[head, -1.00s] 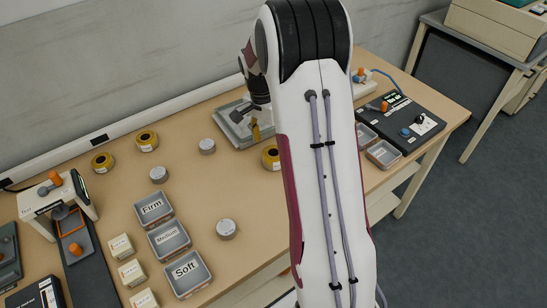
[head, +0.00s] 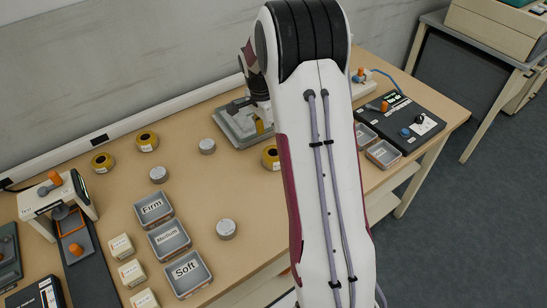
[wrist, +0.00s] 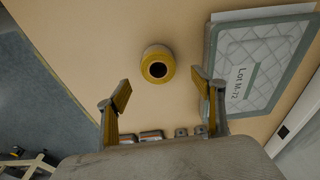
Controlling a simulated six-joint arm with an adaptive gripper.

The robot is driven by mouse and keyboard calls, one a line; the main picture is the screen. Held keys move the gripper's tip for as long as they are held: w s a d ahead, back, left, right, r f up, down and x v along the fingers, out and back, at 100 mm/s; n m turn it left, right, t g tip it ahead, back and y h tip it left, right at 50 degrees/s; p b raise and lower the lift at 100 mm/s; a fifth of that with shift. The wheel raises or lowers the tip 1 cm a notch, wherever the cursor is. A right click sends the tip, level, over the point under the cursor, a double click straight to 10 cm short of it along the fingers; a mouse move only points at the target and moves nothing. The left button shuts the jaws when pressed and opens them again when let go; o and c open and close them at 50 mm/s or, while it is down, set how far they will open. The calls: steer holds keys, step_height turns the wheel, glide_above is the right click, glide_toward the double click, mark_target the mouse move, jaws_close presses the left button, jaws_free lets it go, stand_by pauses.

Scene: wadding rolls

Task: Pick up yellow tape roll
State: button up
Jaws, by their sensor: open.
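One yellow tape roll (head: 271,158) stands on the table just left of my arm, partly hidden by it. In the wrist view a yellow roll (wrist: 158,78) with a dark centre hole sits beyond and between the fingertips, apart from them. Two more yellow rolls, a left one (head: 103,162) and a right one (head: 147,140), stand at the back left in the head view. My gripper (wrist: 162,88) is open and empty, with its yellow-padded fingers spread.
A grey tray (wrist: 212,75) with a quilted sheet labelled "Lot M-72" lies close right of the roll in the wrist view. Grey rolls and the trays Firm (head: 153,207), Medium (head: 169,238) and Soft (head: 187,272) stand left. Table between is clear.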

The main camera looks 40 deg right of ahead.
mark_target(273, 152)
steer(key=shift+d+f, duration=0.1)
steer(key=shift+f, duration=0.65)
steer(key=shift+s+d+f, duration=0.1)
steer(key=shift+d+f, duration=0.05)
steer(key=shift+f, duration=1.15)
steer(key=shift+s+d+f, duration=0.1)
steer(key=shift+d+f, duration=0.05)
steer(key=shift+f, duration=1.1)
steer(key=c, duration=1.2)
